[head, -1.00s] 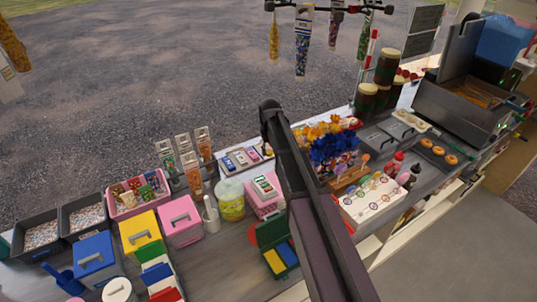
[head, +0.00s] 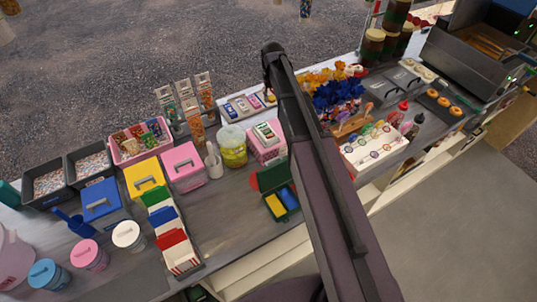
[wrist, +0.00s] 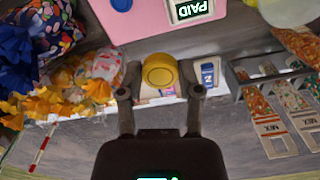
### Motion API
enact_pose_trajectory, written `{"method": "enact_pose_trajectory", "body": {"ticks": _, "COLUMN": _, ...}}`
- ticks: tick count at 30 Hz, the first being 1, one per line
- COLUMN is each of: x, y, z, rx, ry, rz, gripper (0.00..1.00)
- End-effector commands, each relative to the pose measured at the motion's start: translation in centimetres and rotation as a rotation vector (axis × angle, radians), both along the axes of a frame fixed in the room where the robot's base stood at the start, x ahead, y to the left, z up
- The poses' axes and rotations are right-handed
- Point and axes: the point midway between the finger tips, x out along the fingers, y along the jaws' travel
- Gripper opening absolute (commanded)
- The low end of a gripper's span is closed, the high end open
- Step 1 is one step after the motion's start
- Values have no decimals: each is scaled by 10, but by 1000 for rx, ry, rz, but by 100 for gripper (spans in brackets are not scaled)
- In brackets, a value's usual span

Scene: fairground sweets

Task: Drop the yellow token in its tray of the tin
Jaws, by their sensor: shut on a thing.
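My gripper (wrist: 160,88) is shut on the round yellow token (wrist: 160,71) in the wrist view. The token is held between the fingertips, above the strip of orange flowers and small coloured packs. In the head view my arm hides the gripper and the token. The green tin (head: 256,181) stands open near the counter's front edge, left of my arm. It has a yellow tray (head: 275,206) and a blue tray (head: 288,197) side by side. The tin does not show in the wrist view.
A pink box with a PAID card (head: 267,148) stands just behind the tin, with a yellow-green tub (head: 232,146) beside it. Mix bags in a rack (head: 198,101) stand at the back. A lollipop stand (head: 375,150) is right of my arm. Bare counter (head: 232,200) lies left of the tin.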

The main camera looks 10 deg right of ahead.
Motion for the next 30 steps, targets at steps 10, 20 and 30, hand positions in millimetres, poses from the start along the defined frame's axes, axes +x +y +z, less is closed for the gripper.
{"method": "enact_pose_trajectory", "body": {"ticks": 10, "x": 0, "y": 0, "z": 0, "rx": 0, "ry": 0, "rz": 0, "gripper": 21}}
{"method": "enact_pose_trajectory", "body": {"ticks": 20, "x": 0, "y": 0, "z": -15, "rx": 0, "ry": 0, "rz": 0, "gripper": 21}}
{"method": "enact_pose_trajectory", "body": {"ticks": 30, "x": 0, "y": 0, "z": -50, "rx": 0, "ry": 0, "rz": 0, "gripper": 21}}
